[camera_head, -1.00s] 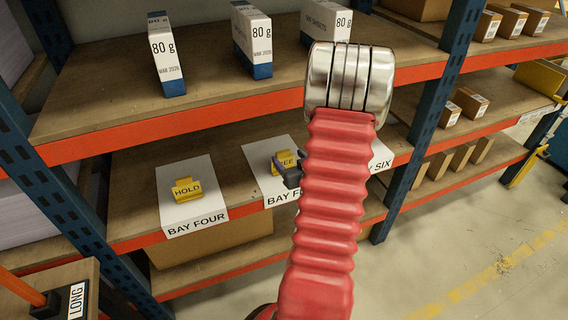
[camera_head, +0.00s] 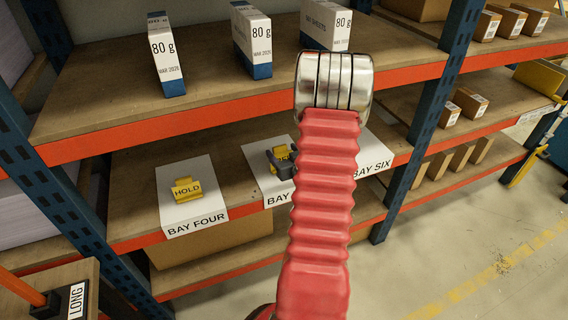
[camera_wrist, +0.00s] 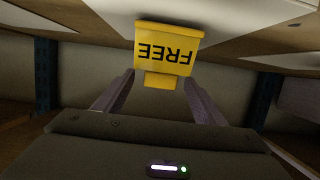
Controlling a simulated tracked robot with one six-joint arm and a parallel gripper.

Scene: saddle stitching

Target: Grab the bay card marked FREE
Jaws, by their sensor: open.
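The yellow bay card marked FREE (camera_wrist: 167,50) stands upside down in the wrist view, between and just beyond the tips of my open gripper (camera_wrist: 160,85). In the head view only a bit of its yellow (camera_head: 281,152) shows, on the middle white sheet (camera_head: 256,164) of the lower shelf. My gripper (camera_head: 281,163) covers most of it there, and its lettering is hidden. I cannot tell whether the fingers touch the card. A second yellow card, marked HOLD (camera_head: 186,190), stands on the BAY FOUR sheet (camera_head: 196,217) to the left.
The upper shelf (camera_head: 110,108), with its orange front edge, runs above my gripper and carries several 80 g packs (camera_head: 165,55). A blue upright (camera_head: 420,120) stands to the right. The BAY SIX sheet (camera_head: 374,156) lies right of my arm. The floor at right is clear.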

